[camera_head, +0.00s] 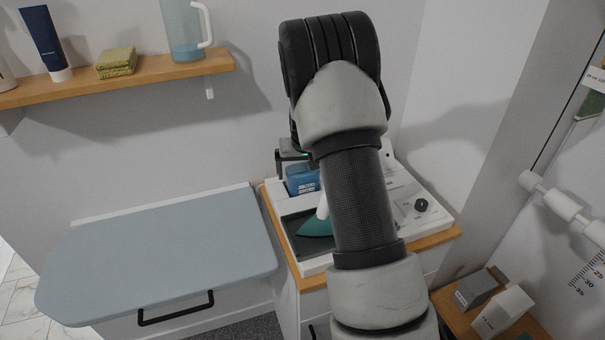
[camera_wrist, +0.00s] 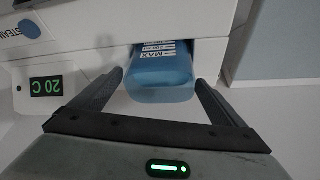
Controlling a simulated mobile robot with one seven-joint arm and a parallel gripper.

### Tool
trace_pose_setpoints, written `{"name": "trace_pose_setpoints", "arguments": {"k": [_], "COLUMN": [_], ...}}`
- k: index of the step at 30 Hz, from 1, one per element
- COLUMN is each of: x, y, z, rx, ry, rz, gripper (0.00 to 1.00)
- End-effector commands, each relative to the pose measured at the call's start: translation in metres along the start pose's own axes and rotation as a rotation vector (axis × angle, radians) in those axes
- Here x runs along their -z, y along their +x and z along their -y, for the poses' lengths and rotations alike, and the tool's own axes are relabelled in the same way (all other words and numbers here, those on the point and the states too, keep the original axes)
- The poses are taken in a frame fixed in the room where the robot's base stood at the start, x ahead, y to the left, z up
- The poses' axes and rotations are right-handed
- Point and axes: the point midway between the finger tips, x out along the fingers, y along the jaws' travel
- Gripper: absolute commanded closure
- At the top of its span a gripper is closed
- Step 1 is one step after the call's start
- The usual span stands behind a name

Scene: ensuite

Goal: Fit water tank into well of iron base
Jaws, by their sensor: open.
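The blue water tank (camera_wrist: 160,75) sits between the fingers of my gripper (camera_wrist: 160,90) in the wrist view, with its near end sticking out of an opening in the white iron base (camera_wrist: 95,25). The fingers are open, one on each side of the tank, with a gap visible on the right. In the head view the tank (camera_head: 302,180) shows at the back left of the iron base (camera_head: 312,267), beside my arm. My gripper (camera_head: 290,157) is mostly hidden behind my arm there. How deep the tank sits in the well cannot be told.
A teal iron (camera_head: 314,228) rests on the base, partly hidden by my arm. A grey-blue ironing board (camera_head: 160,255) lies to the left. A shelf (camera_head: 120,80) holds a jug (camera_head: 186,35). Small boxes (camera_head: 500,310) stand on a low wooden surface at the right.

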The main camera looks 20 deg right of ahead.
Motion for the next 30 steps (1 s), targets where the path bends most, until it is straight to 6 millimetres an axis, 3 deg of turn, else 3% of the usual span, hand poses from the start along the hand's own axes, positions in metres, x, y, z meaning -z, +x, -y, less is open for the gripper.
{"name": "trace_pose_setpoints", "arguments": {"k": [9, 20, 23, 25, 30], "x": [0.001, -0.002, -0.013, -0.029, -0.094], "y": [-0.070, -0.118, -0.153, -0.188, -0.277], "z": [0.001, 0.003, 0.010, 0.018, 0.033], "rx": [0.001, 0.009, 0.033, 0.058, 0.114], "ry": [-0.001, -0.002, -0.009, -0.022, -0.079], "rz": [-0.004, -0.005, -0.013, -0.022, -0.040], "gripper": [0.06, 0.06, 0.06, 0.06, 0.06]}}
